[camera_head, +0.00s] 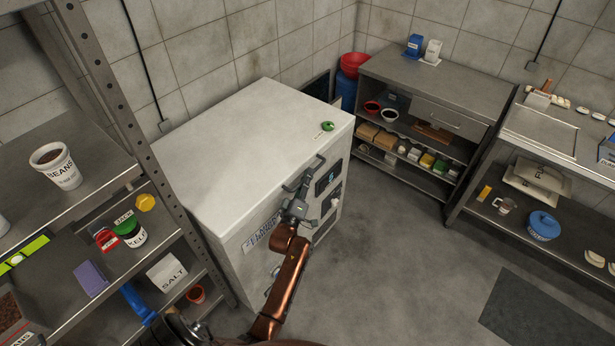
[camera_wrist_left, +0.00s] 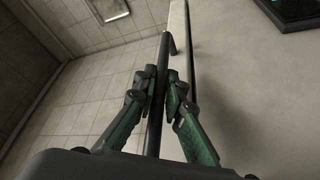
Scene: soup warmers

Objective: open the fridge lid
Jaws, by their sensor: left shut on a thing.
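The fridge (camera_head: 255,140) is a white chest-type box in the middle of the head view, with a flat white lid (camera_head: 250,125) on top. The lid lies flat and looks closed. A dark bar handle (camera_head: 306,174) is on the front edge of the lid. My left gripper (camera_head: 295,205) reaches the handle from the front. In the left wrist view the two fingers (camera_wrist_left: 163,95) are shut on the dark handle bar (camera_wrist_left: 155,120), which runs between them. My right gripper does not show.
A metal shelf rack (camera_head: 125,130) with cans and a salt box (camera_head: 167,273) stands close at the fridge's left. A steel table (camera_head: 440,85) with shelves stands at the back right. The floor (camera_head: 400,260) in front of the fridge is clear.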

